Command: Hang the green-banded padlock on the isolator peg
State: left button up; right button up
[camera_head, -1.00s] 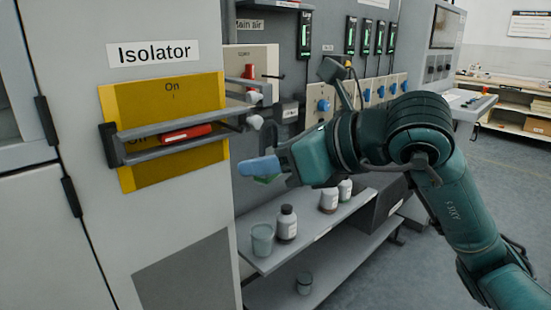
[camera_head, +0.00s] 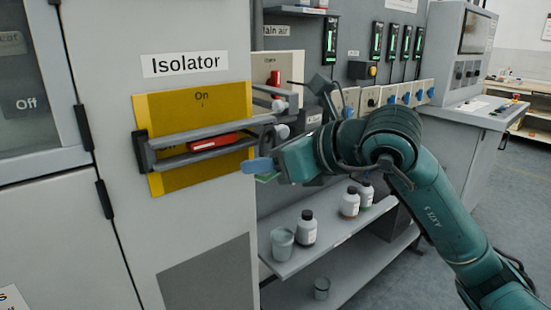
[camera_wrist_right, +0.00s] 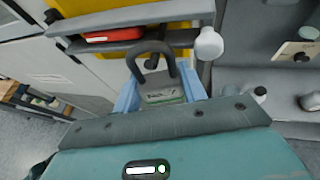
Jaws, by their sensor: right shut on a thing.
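The padlock (camera_wrist_right: 163,94) has a dark shackle standing up and a pale body with a greenish band. My right gripper (camera_wrist_right: 160,98) is shut on its body, blue fingers on both sides. In the head view my right gripper (camera_head: 258,166) is just right of the isolator's yellow plate (camera_head: 180,105), below the peg (camera_head: 283,131), with a bit of green under the fingers. The peg is pale and round-ended. In the wrist view the peg (camera_wrist_right: 208,44) is right of the shackle, apart from it in the picture. My left gripper is not in view.
Grey bars (camera_head: 205,140) with a red handle (camera_head: 213,142) cross the yellow plate. A similar red-handled switch (camera_head: 275,78) is behind, right. Below, a shelf (camera_head: 335,240) holds a cup (camera_head: 282,242) and several bottles. A cabinet fills the left.

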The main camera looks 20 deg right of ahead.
jog(key=shift+w+a, duration=0.2)
jog(key=shift+w, duration=0.35)
jog(key=shift+w+a+f+b, duration=0.15)
jog(key=shift+w+f+b, duration=0.3)
jog(key=shift+w+b, duration=0.1)
jog(key=o, duration=1.2)
jog(key=shift+c, duration=0.2)
